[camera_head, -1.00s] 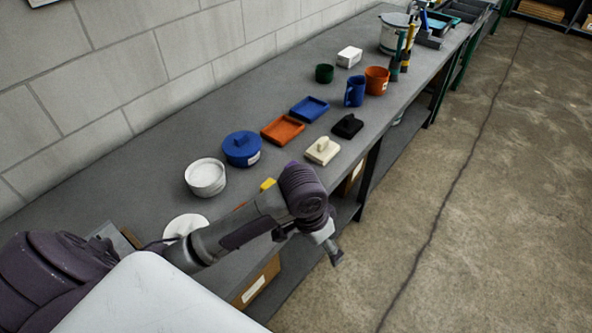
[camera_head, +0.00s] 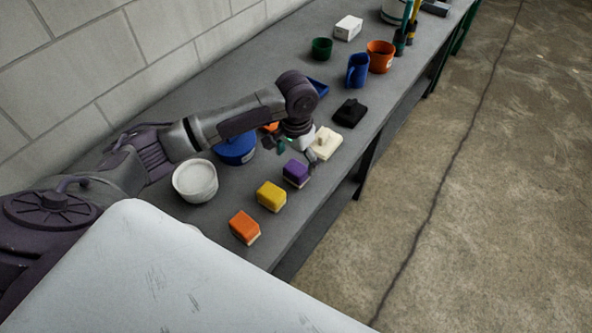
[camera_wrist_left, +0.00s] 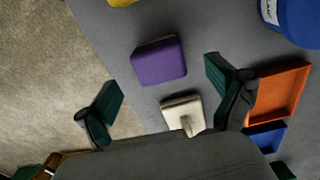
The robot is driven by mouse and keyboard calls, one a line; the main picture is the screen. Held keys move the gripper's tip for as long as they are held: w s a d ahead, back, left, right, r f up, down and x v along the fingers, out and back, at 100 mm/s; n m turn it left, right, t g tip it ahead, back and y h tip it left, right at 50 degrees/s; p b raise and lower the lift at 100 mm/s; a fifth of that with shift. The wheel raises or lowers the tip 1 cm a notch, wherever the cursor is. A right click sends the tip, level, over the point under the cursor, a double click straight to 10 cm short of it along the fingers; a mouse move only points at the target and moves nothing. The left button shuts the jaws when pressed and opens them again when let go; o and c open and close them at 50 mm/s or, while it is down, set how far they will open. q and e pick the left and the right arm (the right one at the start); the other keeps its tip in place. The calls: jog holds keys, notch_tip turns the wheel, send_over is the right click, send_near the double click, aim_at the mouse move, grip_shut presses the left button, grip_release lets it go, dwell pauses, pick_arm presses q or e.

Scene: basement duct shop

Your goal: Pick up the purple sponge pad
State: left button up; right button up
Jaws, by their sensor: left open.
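The purple sponge pad (camera_head: 296,173) lies on the grey workbench (camera_head: 215,226) near its front edge, with a pale underside showing. It also shows in the left wrist view (camera_wrist_left: 159,62), upper middle. My left gripper (camera_head: 296,152) hangs over the bench just behind the pad, partly hidden by its own wrist in the head view. In the left wrist view its dark green fingertips (camera_wrist_left: 162,88) are spread apart with nothing between them held. The pad lies beyond the fingers, apart from them. My right gripper is not in view.
A yellow sponge (camera_head: 271,196) and an orange sponge (camera_head: 244,228) lie in line with the pad. A cream block with a handle (camera_head: 326,145) is close to the gripper. A white bowl (camera_head: 195,182), blue lidded pot (camera_head: 236,150) and orange tray (camera_wrist_left: 283,92) stand nearby.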

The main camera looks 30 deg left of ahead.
aim_at(296, 167)
pick_arm(q)
notch_tip(296, 167, down, 2)
jog(key=shift+f+p, duration=0.1)
jog(key=shift+p, duration=0.4)
notch_tip(296, 167, down, 2)
jog(key=shift+s+f+p, duration=0.1)
jog(key=shift+f+p, duration=0.05)
jog(key=shift+p, duration=0.2)
jog(key=shift+f, duration=0.7)
jog(key=c, duration=1.3)
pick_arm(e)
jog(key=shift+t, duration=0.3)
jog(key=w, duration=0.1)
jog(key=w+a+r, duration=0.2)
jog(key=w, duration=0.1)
